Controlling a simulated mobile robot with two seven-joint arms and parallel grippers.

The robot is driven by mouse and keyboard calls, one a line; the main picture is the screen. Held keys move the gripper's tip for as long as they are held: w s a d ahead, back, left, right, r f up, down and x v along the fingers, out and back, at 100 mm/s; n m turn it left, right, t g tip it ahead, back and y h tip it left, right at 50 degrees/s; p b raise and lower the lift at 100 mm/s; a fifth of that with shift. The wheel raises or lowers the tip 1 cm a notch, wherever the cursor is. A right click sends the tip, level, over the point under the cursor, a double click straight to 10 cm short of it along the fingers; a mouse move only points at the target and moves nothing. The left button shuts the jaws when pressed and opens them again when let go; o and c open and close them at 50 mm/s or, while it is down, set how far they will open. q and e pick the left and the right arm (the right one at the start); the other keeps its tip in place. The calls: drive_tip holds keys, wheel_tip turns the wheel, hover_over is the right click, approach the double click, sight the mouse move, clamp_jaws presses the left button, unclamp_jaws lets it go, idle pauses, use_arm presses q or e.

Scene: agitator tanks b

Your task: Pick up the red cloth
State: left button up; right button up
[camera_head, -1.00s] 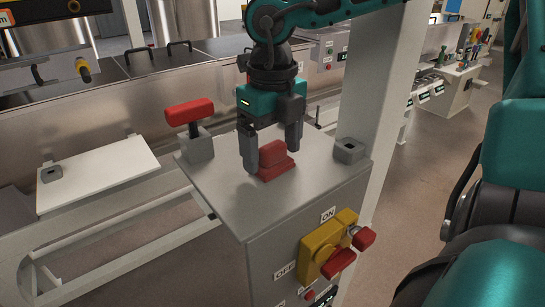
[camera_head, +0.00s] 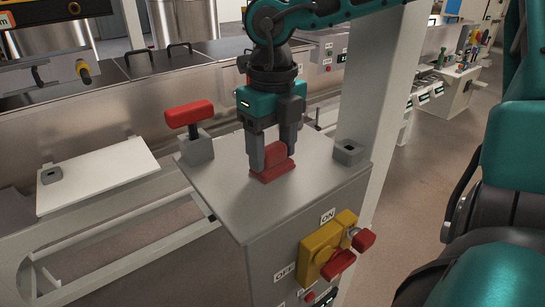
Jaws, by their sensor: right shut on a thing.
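The red cloth (camera_head: 273,173) is a small folded pile on the flat grey top of a control cabinet (camera_head: 225,193). My right gripper (camera_head: 274,160) points down over it, with one finger on each side of its raised fold. The fingers are shut on the cloth, and its base looks still in contact with the cabinet top. The fingers hide parts of the cloth's sides. My left gripper is not in view.
A red-handled lever (camera_head: 190,113) stands on the cabinet's left corner, and a small grey socket block (camera_head: 348,151) on its right. A yellow and red switch (camera_head: 328,247) is on the front. A pale post (camera_head: 375,110) rises close behind at the right.

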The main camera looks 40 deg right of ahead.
sight(273, 146)
wheel_tip(273, 146, up, 20)
drive_tip(key=p, duration=0.1)
idle(0.5)
drive_tip(key=o, duration=0.5)
drive_tip(key=c, duration=0.4)
